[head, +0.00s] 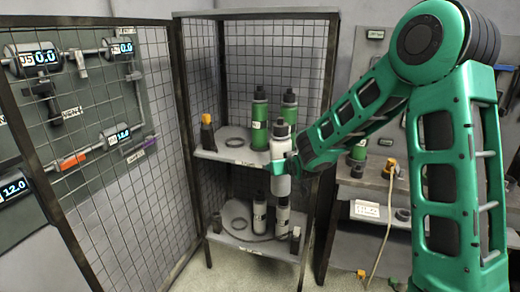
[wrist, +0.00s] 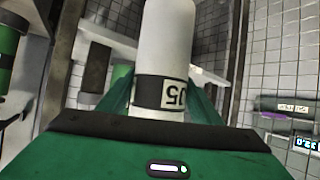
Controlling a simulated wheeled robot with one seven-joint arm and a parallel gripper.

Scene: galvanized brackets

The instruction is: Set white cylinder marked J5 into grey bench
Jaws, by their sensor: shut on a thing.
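My gripper (head: 286,166) is shut on a white cylinder (head: 280,149) with a dark top, held roughly upright in front of the mesh cabinet's shelves. In the wrist view the white cylinder (wrist: 168,40) stands between the green fingers (wrist: 162,105). Its dark band carries a label, turned in the picture, that looks like J5. The grey bench (head: 350,185) is at the right in the head view, beyond the cabinet's right post. My arm hides much of the bench.
The upper cabinet shelf (head: 218,155) holds green cylinders (head: 259,118) and a yellow-topped item (head: 207,132). The lower shelf (head: 225,240) holds white cylinders (head: 260,216). A mesh door (head: 100,150) stands open at left. A yellow-plugged cable (head: 388,205) hangs by the bench.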

